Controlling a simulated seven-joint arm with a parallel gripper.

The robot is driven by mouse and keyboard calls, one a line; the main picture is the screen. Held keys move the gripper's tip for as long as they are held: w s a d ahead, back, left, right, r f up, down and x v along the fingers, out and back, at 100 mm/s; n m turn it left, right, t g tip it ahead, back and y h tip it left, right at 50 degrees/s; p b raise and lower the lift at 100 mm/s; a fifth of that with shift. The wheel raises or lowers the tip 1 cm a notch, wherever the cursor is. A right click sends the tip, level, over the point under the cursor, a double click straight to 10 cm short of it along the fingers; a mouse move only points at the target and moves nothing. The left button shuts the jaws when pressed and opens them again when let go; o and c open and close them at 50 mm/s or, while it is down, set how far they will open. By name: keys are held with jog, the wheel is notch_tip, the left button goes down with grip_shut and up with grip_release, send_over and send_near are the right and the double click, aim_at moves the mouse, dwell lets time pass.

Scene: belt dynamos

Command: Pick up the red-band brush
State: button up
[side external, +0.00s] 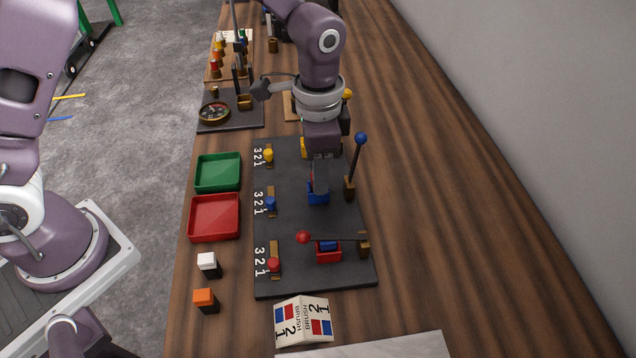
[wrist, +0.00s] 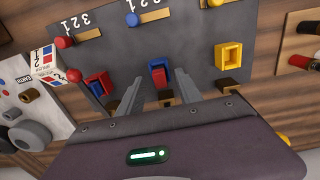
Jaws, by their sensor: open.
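A red piece (wrist: 157,74), which looks like the red-band brush, sits in the blue holder (wrist: 160,86) on the dark board. In the side external view the blue holder (side external: 318,199) is in the board's middle row, with the brush mostly hidden by my gripper. My gripper (side external: 319,184) points down right above this holder. In the wrist view my gripper (wrist: 158,82) is open, with one finger on each side of the holder and nothing visibly held. A blue piece (side external: 328,246) sits in the red holder (side external: 328,257) nearer the camera.
A blue-knobbed lever (side external: 360,138) stands upright beside the blue holder. A red-knobbed lever (side external: 303,237) lies across the red holder. Green (side external: 218,172) and red (side external: 214,218) trays, white (side external: 208,262) and orange (side external: 206,298) blocks lie left. A brush card (side external: 303,320) stands in front. Bare table lies right.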

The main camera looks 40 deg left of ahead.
jog(key=shift+f, duration=0.75)
grip_shut()
dwell(0.9)
